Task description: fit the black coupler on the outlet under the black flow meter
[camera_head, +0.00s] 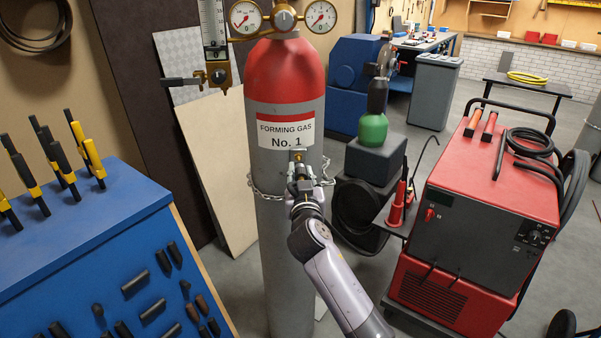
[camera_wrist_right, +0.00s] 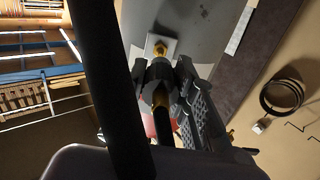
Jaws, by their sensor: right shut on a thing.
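The flow meter (camera_head: 213,32), a clear scaled tube in a dark frame, hangs at the upper left of the gas cylinder (camera_head: 287,90). Its brass block (camera_head: 219,75) is below the tube; details of the outlet under it are too small to tell. My right gripper (camera_head: 301,186) is in front of the cylinder, just under its label, well below and right of the flow meter. In the right wrist view the gripper (camera_wrist_right: 163,82) is shut on a dark coupler (camera_wrist_right: 157,78). A brass fitting (camera_wrist_right: 160,49) on a pale plate (camera_wrist_right: 152,41) lies just beyond; I cannot tell whether they touch. My left gripper is out of view.
Two round gauges (camera_head: 246,17) (camera_head: 320,16) sit above the cylinder. A chain (camera_head: 264,193) goes around it. A blue tool bench (camera_head: 75,235) with upright tools stands left; a red-and-black welding machine (camera_head: 490,190) stands right. Open floor (camera_head: 415,145) lies behind.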

